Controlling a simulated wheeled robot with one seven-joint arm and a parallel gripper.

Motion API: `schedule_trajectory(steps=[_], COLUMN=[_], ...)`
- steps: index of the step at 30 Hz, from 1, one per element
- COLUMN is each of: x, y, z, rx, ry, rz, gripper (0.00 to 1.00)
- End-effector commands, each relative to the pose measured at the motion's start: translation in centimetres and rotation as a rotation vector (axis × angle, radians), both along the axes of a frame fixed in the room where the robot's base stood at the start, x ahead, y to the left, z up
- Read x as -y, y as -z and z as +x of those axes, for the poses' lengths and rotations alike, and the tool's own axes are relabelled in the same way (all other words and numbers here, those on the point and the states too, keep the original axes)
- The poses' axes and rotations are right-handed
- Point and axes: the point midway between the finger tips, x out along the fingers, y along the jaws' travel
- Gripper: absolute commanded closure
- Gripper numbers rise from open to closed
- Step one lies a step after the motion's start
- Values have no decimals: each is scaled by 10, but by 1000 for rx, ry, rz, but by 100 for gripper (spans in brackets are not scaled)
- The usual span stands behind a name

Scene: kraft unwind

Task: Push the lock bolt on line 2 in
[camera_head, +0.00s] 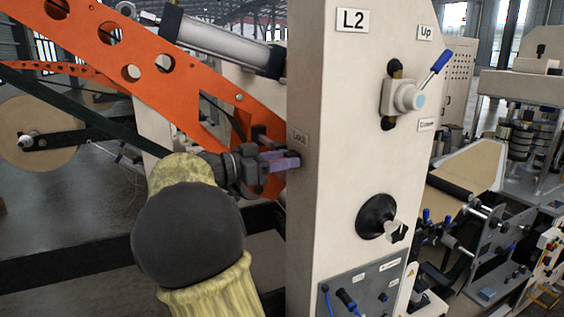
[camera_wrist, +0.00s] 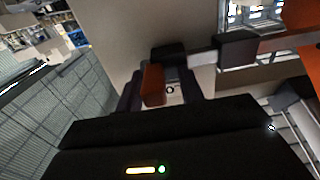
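The line 2 post (camera_head: 330,200) is pale and carries an L2 sign (camera_head: 353,20) and a small Lock label (camera_head: 300,137). Beside that label, on the post's left side, dark bolt hardware (camera_head: 262,138) shows, partly hidden by my gripper (camera_head: 280,160). In the wrist view the lock bolt is a metal bar (camera_wrist: 204,58) running through black blocks, with an orange-red tab (camera_wrist: 153,85). My gripper (camera_wrist: 161,92) has its purple fingers apart, one on each side of the tab. The tab is nearer the left finger; whether they touch, I cannot tell.
An orange arm with holes (camera_head: 150,75) slopes down to the post from the left. The post's front bears a blue-handled Up switch (camera_head: 410,95), a black knob (camera_head: 378,217) and a lower panel (camera_head: 360,290). Another machine (camera_head: 510,200) stands at right.

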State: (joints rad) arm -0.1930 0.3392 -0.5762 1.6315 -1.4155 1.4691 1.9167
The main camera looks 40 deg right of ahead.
Motion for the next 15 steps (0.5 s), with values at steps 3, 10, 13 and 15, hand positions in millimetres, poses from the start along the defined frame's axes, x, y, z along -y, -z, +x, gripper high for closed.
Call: schedule_trajectory(steps=[3,10,13,15], x=[-1,-2,-8,-16], y=[1,2,3,4], z=[0,1,3,6], rx=[-1,0,-1,1], ry=[0,0,0,-1], rz=[1,2,1,2], gripper=[60,60,60,60])
